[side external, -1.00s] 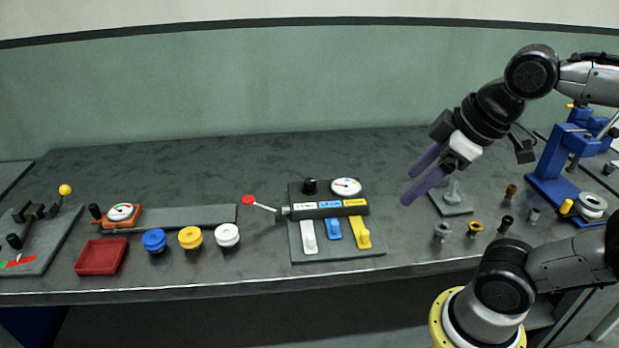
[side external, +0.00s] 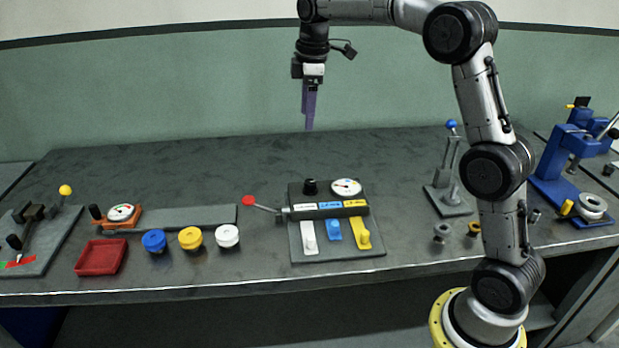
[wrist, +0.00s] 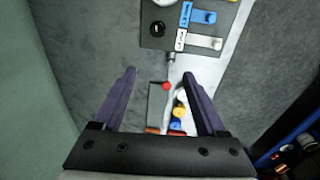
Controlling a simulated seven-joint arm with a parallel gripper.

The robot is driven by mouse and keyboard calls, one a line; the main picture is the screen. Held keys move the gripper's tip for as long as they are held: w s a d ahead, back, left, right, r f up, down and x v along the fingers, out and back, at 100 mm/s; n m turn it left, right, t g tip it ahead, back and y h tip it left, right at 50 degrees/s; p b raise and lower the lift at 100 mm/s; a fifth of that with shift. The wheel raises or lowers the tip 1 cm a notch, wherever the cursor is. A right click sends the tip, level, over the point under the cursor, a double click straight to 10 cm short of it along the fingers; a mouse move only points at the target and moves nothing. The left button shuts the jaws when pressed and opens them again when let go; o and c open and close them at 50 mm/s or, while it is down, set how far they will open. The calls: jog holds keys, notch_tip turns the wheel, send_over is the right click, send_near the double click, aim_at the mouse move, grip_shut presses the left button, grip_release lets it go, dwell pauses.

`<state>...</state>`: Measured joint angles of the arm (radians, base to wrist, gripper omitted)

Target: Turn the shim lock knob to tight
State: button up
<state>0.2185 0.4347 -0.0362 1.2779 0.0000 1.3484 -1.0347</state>
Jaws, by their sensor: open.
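No label reading "shim lock" is legible, so I cannot tell for certain which knob it names. A black knob (side external: 14,242) stands on the far-left grey fixture (side external: 45,255), beside a red and green strip. Another black knob (side external: 310,187) stands on the lever panel (side external: 305,243); it also shows in the wrist view (wrist: 157,30). A third black knob (side external: 95,212) is at the orange gauge block. My gripper (side external: 310,127) points down, open and empty, high above the table behind the lever panel. Its two purple fingers are apart in the wrist view (wrist: 160,73).
Left of the panel are a red-tipped lever (side external: 249,201), white (side external: 227,235), yellow (side external: 191,238) and blue (side external: 154,240) knobs and a red tray (side external: 101,257). A blue press (side external: 560,150) and small fittings are at right. The rear table is clear.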

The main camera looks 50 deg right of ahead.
jog(key=g, duration=0.1)
send_near(309, 182)
jog(key=shift+m, duration=0.3)
jog(key=f, duration=0.8)
jog(key=shift+w+d+f, duration=0.1)
jog(key=shift+d+f, duration=0.1)
jog(key=shift+f, duration=0.05)
grip_shut()
